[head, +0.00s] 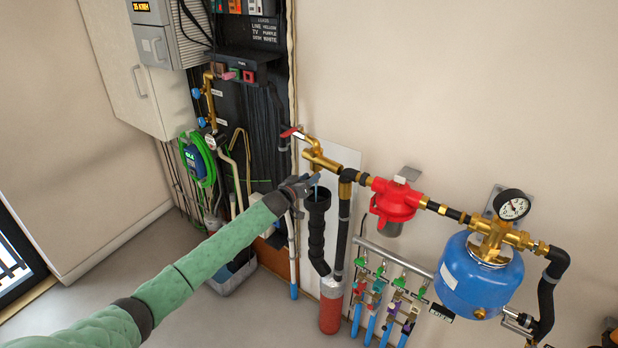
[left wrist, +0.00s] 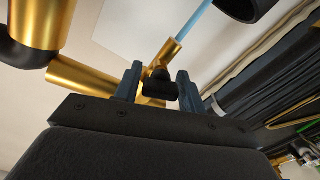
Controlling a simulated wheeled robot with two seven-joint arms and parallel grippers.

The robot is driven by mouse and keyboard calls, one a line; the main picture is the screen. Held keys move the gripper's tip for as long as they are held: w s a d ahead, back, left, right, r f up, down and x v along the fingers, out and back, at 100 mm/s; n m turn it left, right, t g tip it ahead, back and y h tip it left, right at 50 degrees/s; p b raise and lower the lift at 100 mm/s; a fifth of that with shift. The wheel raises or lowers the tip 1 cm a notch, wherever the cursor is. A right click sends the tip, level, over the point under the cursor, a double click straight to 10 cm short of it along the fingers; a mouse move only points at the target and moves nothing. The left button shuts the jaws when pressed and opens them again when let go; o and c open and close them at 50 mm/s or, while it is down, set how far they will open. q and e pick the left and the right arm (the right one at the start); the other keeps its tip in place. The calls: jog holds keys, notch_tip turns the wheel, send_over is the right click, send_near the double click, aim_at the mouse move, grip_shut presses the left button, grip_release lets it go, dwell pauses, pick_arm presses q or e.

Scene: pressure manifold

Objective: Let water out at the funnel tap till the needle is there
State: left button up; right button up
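The funnel tap (head: 311,172) is brass and hangs off the brass pipe, above a black funnel (head: 318,197). My left gripper (head: 305,184) is at this tap. A pale blue water stream (left wrist: 200,19) leaves the brass spout (left wrist: 168,53) towards the funnel mouth (left wrist: 245,6). The round pressure gauge (head: 512,205) has a white face; its needle is too small to read exactly. My right gripper is not in view.
A red filter housing (head: 396,201) and a blue tank (head: 479,274) are to the right. A red lever (head: 290,132) sits upper left of the tap. Several small manifold valves (head: 380,271) are below. A dark cable panel (head: 262,113) stands to the left.

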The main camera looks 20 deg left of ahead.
pick_arm(q)
jog(key=c, duration=0.7)
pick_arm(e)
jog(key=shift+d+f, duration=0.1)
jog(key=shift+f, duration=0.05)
pick_arm(q)
jog(key=shift+f+m+b, duration=0.15)
jog(key=shift+m+b, duration=0.2)
jog(key=shift+m, duration=0.05)
jog(key=m+b, duration=0.1)
jog(key=m, duration=0.1)
jog(key=shift+d+m, duration=0.1)
jog(key=shift+m, duration=0.8)
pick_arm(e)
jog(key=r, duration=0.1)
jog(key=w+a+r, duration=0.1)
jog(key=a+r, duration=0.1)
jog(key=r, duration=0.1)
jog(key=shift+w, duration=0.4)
